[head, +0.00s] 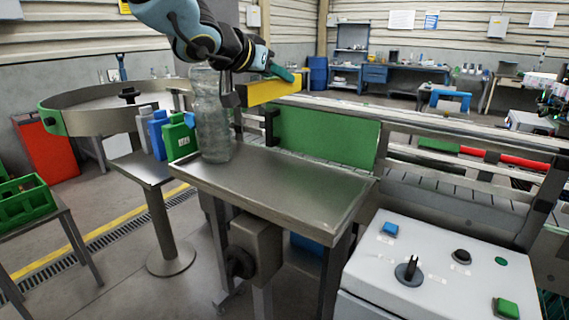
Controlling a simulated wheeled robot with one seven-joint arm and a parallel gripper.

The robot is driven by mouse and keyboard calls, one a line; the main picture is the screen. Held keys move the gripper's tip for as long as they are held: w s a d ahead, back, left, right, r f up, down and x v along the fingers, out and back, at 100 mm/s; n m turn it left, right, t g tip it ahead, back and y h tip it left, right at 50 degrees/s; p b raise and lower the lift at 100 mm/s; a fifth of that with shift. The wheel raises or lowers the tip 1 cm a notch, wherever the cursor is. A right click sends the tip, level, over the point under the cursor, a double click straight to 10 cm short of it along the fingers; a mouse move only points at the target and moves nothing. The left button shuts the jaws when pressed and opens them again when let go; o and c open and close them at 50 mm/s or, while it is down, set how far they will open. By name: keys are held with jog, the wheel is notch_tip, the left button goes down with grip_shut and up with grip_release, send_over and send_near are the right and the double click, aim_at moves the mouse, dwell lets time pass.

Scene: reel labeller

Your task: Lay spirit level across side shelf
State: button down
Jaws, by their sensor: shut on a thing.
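The spirit level (275,91) is a yellow bar in the upper middle of the head view. My gripper (236,97) is shut on it near its left end and holds it in the air. The fingertips are small and partly hidden, so the exact grip is hard to see. The side shelf (290,192) looks to be the bare steel top with a raised rim in the middle, below and in front of the level. A tall clear container (211,120) stands at the shelf's back left corner, close beside my gripper.
A green panel (325,138) stands upright along the shelf's back edge, before the conveyor. Blue and green jugs (168,135) stand left of the shelf, by a round steel turntable (85,110). A control box (430,262) with knobs is at front right. Most of the shelf top is clear.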

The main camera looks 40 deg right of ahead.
jog(key=shift+f+b, duration=1.5)
jog(key=shift+f, duration=7.15)
jog(key=shift+f+b, duration=0.6)
jog(key=shift+b, duration=0.05)
jog(key=c, duration=0.6)
grip_release()
jog(key=shift+a, duration=0.1)
jog(key=shift+c, duration=0.2)
